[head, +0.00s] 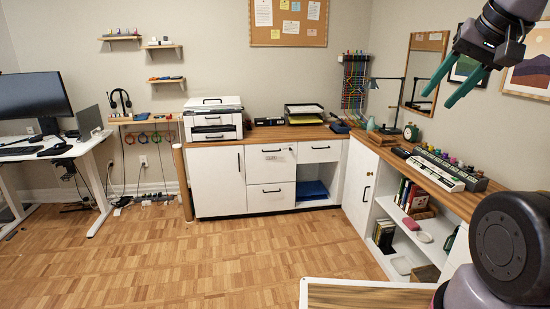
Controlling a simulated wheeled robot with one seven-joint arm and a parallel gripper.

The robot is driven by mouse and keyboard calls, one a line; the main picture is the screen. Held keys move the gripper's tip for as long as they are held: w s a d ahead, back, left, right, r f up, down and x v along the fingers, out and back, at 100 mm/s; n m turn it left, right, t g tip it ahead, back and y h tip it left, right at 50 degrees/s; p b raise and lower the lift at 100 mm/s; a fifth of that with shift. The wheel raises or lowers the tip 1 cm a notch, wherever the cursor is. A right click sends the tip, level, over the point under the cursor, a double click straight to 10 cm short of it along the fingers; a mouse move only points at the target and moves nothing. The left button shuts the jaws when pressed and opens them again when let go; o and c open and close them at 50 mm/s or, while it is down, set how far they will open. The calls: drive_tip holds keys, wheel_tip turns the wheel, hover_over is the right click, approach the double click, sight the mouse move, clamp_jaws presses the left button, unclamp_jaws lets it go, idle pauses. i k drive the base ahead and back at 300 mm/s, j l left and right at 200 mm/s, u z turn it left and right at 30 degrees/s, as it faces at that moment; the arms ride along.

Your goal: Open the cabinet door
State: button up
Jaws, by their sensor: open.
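My gripper (438,99) is in the upper right of the head view, with its two teal fingers apart and empty. It points down and left, in front of the right wall. A white cabinet door (216,182) stands below the printer, with a black upright handle near its right edge. A second white cabinet door (357,186) is in the right-hand run near the corner, with a black handle (366,193) on its right side. Both doors look shut. My gripper appears well apart from both handles.
Drawers (270,165) and an open shelf with a blue item stand between the doors. Open shelves (410,225) with books lie right of the second door. A wood-topped white surface (365,296) is in the foreground. The parquet floor (240,250) is clear.

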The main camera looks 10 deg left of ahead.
sight(218, 174)
drive_tip(key=i+j+u, duration=0.15)
drive_tip(key=i+u, duration=0.25)
drive_tip(key=i, duration=0.65)
drive_tip(key=i+l+u, duration=0.15)
drive_tip(key=i+u, duration=0.25)
drive_tip(key=i, duration=0.6)
drive_tip(key=i+j+z, duration=0.1)
drive_tip(key=i+j, duration=0.15)
drive_tip(key=i, duration=0.25)
drive_tip(key=i+j+z, duration=0.1)
drive_tip(key=i+j, duration=0.15)
drive_tip(key=i, duration=0.25)
drive_tip(key=i+j+z, duration=0.1)
drive_tip(key=i+j, duration=0.25)
drive_tip(key=i, duration=0.15)
